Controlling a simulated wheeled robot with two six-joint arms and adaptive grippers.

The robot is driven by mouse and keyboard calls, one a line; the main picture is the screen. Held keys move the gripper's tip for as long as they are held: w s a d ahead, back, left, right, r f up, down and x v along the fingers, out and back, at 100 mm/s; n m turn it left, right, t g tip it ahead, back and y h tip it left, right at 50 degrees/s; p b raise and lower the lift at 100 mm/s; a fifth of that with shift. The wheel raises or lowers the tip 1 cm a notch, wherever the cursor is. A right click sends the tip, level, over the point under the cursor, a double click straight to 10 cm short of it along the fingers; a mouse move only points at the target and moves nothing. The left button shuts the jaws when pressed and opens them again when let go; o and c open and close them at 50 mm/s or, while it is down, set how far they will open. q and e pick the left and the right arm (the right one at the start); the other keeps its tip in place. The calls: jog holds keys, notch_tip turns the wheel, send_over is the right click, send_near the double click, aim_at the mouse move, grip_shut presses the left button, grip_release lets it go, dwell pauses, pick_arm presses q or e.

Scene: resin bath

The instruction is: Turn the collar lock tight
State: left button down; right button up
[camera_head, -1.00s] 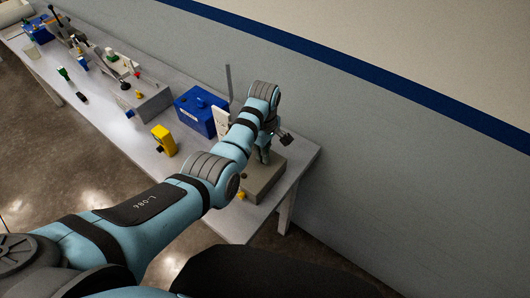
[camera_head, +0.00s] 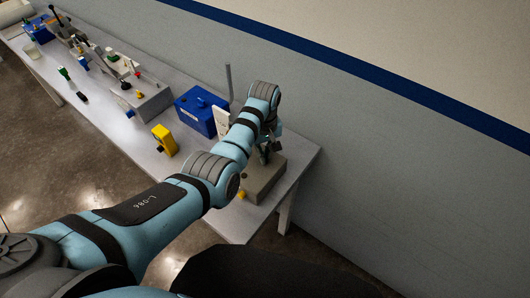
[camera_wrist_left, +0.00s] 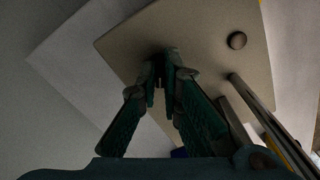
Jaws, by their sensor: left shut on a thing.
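My left gripper (camera_head: 266,151) points down over a grey-beige block-shaped base (camera_head: 263,182) at the right end of the bench. In the left wrist view its fingertips (camera_wrist_left: 163,76) are closed together on a small dark piece, which I take to be the collar lock; the fingers hide most of it. The flat top of the base (camera_wrist_left: 200,30) lies behind the fingertips, with a dark round knob (camera_wrist_left: 237,40) on it. A metal rod (camera_wrist_left: 252,104) runs beside the fingers on the right. My right gripper is not in view.
A blue box (camera_head: 197,112) and a white panel (camera_head: 221,121) stand just left of the base. A yellow block (camera_head: 164,140) stands near the bench's front edge. Several tools and a grey tank (camera_head: 152,97) are further left. The wall runs close behind the bench.

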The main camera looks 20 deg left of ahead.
pick_arm(q)
jog(key=m, duration=0.6)
jog(key=shift+f+m, duration=0.1)
jog(key=shift+m, duration=0.2)
jog(key=m, duration=0.5)
jog(key=shift+s, duration=0.1)
jog(key=shift+m, duration=0.4)
jog(key=c, duration=1.8)
grip_release()
jog(key=shift+o, duration=0.2)
notch_tip(320, 180, up, 8)
jog(key=shift+f, duration=0.25)
